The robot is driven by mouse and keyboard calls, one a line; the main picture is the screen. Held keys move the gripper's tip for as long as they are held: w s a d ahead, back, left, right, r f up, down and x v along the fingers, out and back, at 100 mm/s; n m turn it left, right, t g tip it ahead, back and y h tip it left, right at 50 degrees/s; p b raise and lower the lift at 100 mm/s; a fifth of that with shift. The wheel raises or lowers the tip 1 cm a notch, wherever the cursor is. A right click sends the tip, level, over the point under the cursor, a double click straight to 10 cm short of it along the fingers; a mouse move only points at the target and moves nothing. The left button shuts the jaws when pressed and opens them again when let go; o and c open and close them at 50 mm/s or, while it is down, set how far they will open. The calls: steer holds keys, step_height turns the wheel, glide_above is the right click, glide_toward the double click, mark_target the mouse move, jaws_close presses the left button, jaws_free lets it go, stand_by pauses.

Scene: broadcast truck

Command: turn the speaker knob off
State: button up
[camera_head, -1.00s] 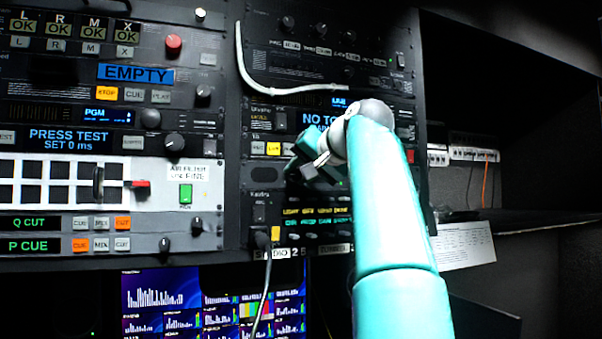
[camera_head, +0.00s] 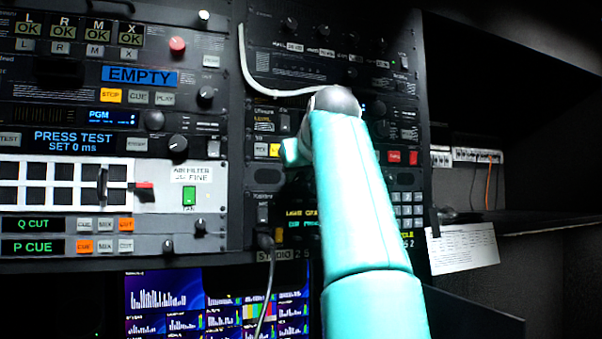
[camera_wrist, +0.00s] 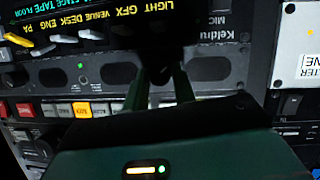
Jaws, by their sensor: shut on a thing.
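My gripper (camera_wrist: 160,76) shows in the wrist view, its dark green fingers closed in around a dark part at the panel face. That part looks like a knob, but it is in deep shadow and its edges and pointer cannot be made out. No readable label marks it as the speaker knob. In the head view my teal arm covers the fingertips and the spot they touch, at the right-hand rack's middle rows.
A row of lit buttons (camera_wrist: 82,109) and several toggle switches (camera_wrist: 90,34) lie close to the fingers. An open shelf (camera_head: 520,219) is at right.

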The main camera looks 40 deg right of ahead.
steer(key=shift+w+f, duration=0.1)
stand_by(0.3)
steer(key=o, duration=1)
steer(key=v, duration=1.4)
steer(key=shift+a, duration=0.15)
